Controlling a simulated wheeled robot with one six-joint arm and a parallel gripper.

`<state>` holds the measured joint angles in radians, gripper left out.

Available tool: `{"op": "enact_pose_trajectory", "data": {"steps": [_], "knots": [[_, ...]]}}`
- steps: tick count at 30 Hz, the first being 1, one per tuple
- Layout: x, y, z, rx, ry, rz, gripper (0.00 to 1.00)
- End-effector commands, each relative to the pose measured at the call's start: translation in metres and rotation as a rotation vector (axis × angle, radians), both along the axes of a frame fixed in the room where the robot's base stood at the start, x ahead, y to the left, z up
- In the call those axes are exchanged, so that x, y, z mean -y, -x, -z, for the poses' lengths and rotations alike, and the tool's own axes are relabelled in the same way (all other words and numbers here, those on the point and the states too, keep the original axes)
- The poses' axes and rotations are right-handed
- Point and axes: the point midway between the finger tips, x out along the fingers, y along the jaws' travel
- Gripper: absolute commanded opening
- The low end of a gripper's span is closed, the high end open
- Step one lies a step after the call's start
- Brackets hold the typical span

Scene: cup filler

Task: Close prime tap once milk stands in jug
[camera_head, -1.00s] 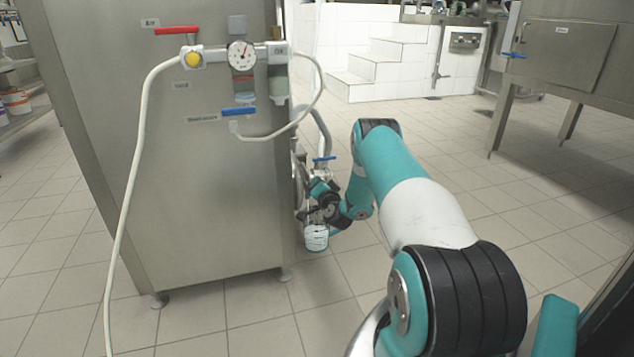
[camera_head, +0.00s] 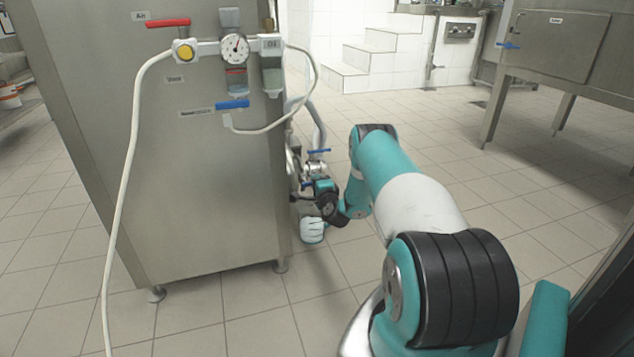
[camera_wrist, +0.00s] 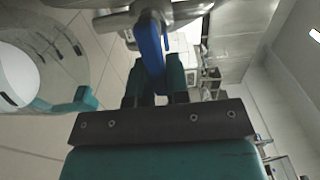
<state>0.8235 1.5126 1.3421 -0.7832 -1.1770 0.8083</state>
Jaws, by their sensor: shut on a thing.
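The prime tap's blue lever (camera_wrist: 151,50) shows in the wrist view below a steel pipe fitting. My gripper (camera_wrist: 153,80) is shut on this lever, one dark finger on each side. In the head view my gripper (camera_head: 309,188) is at the pipework on the machine's right side, and its fingers are partly hidden. The jug (camera_head: 312,230) stands low beside the machine, below my gripper, and looks white. In the wrist view the clear jug (camera_wrist: 70,65) has a teal handle and white milk (camera_wrist: 15,75) inside. Its exact level is hard to tell.
The steel machine (camera_head: 190,200) stands left of my arm. Its front carries a gauge (camera_head: 235,48), a red lever (camera_head: 168,23), another blue lever (camera_head: 232,104) and a white hose (camera_head: 127,170). A blue-handled valve (camera_head: 318,151) sits above my gripper. Tiled floor is open to the right.

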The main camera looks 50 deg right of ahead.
Motion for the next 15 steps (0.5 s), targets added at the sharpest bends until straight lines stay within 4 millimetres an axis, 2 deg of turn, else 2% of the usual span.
{"op": "enact_pose_trajectory", "data": {"steps": [15], "knots": [[0.0004,0.0023,0.0035,0.017,-0.035,0.004,0.00]]}}
